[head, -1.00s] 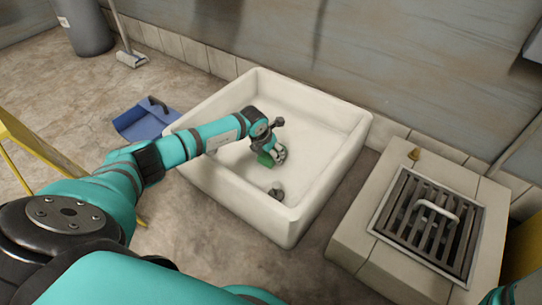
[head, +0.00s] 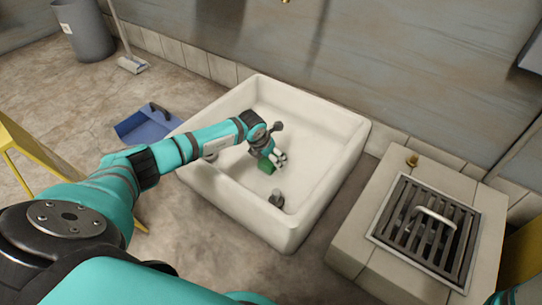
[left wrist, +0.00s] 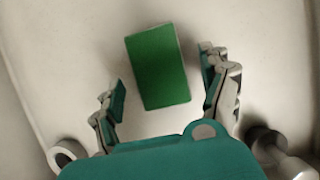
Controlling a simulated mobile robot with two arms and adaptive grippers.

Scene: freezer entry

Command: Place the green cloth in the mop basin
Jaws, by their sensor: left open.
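The white mop basin (head: 317,190) stands on the floor in the middle of the head view. The green cloth (head: 266,166) is inside the basin, partly hidden by my left gripper (head: 277,158). In the left wrist view the cloth (left wrist: 157,67) shows as a flat green rectangle against the pale basin surface (left wrist: 70,70). My left gripper's fingers (left wrist: 162,92) are spread on either side of it, with gaps between them and the cloth. Whether the cloth rests fully on the basin floor is hard to tell. My right gripper is not seen.
A grey metal fitting (head: 276,198) sits in the basin near its front wall. A drain grate (head: 428,228) on a tiled block stands to the right. A blue dustpan (head: 146,125), a broom (head: 131,63) and a grey bin (head: 84,30) are at the left. A yellow frame (head: 20,150) stands at the left edge.

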